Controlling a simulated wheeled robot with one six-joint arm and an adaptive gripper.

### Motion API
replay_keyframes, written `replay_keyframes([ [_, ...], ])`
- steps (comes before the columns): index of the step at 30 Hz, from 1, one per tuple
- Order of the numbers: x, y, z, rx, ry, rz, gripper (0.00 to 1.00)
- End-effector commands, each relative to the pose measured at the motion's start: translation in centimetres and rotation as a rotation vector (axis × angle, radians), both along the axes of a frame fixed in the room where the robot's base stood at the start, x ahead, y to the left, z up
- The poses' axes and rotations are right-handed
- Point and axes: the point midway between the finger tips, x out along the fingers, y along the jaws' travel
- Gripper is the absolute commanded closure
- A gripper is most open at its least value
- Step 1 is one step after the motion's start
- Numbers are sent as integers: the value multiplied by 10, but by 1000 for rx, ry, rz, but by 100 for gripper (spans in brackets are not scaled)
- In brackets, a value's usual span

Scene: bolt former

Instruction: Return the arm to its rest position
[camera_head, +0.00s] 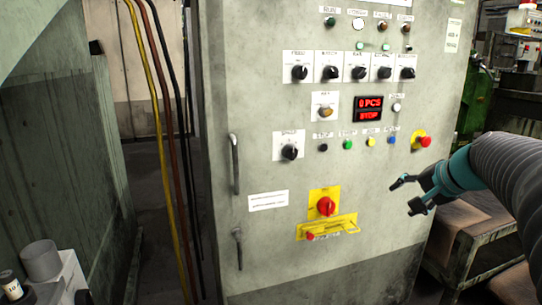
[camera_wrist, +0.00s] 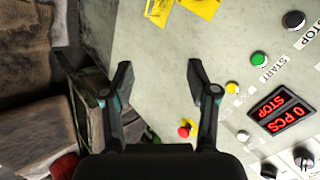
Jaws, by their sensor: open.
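My gripper (camera_head: 412,194) is in front of the right side of a grey control cabinet (camera_head: 385,240) in the head view. Its two dark fingers are apart and empty. In the wrist view the open gripper (camera_wrist: 160,75) also shows nothing between its fingers, with the cabinet face (camera_wrist: 150,40) behind it. The fingers look apart from the panel, though the exact distance is hard to tell. My arm comes in from the right edge. The red display (camera_head: 368,108) reads "0 PCS" and "STOP".
A red emergency button (camera_head: 424,141) sits just above the gripper. A red rotary switch (camera_head: 325,206) on a yellow plate is to its left. A table (camera_head: 465,235) stands right of the cabinet below my arm. Hoses (camera_head: 165,120) hang left of the cabinet.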

Motion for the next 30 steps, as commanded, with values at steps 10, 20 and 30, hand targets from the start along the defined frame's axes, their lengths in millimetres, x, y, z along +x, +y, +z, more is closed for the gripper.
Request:
replay_keyframes([
  [10, -160, 87, -111, -471, 282, 380, 41],
  [20, -242, 134, -143, -703, 239, 623, 41],
  [30, -245, 152, -132, -724, 174, 669, 41],
])
